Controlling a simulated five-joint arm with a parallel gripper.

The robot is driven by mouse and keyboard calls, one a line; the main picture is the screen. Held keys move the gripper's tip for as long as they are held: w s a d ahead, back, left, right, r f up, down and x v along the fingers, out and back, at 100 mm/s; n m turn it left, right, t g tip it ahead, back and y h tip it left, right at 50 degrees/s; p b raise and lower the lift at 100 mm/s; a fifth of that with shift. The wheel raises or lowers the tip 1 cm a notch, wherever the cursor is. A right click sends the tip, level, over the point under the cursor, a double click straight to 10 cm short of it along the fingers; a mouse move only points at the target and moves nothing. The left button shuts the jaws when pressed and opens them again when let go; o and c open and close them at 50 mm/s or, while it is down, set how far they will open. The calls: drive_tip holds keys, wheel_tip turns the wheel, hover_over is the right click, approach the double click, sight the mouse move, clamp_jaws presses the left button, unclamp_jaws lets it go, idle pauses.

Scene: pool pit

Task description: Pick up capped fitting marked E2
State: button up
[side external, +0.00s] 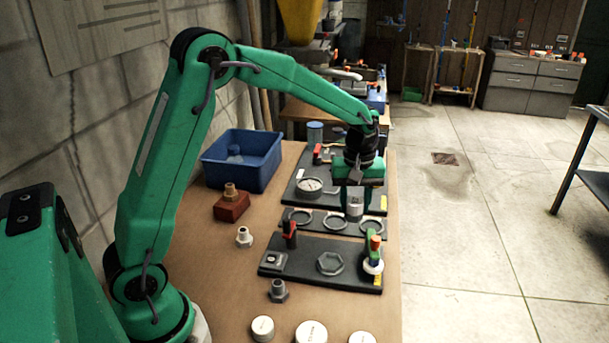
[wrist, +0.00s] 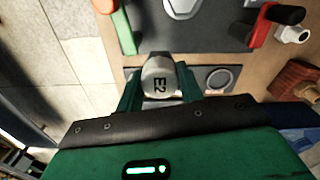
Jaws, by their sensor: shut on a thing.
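The capped fitting marked E2 (wrist: 158,78) is pale grey-white, with its black E2 label facing up in the wrist view. My gripper (wrist: 158,90) is shut on it, with one green finger on each side. In the side external view my gripper (side external: 355,200) points down over the dark ring plate, and the fitting (side external: 354,212) shows as a light cylinder between the fingers. Its lower end is close to the plate, and I cannot tell whether it touches it.
The ring plate (side external: 317,228) lies between two dark panels; the rear one bears a gauge (side external: 310,185), the front one a hex fitting (side external: 330,263) and a valve stack (side external: 374,254). A blue bin (side external: 242,160) stands at back left. White caps (side external: 311,331) sit at the front.

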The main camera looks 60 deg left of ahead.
drive_tip(key=shift+s+d+r, duration=0.1)
drive_tip(key=shift+d+r, duration=0.1)
drive_tip(key=shift+d, duration=0.15)
idle(0.4)
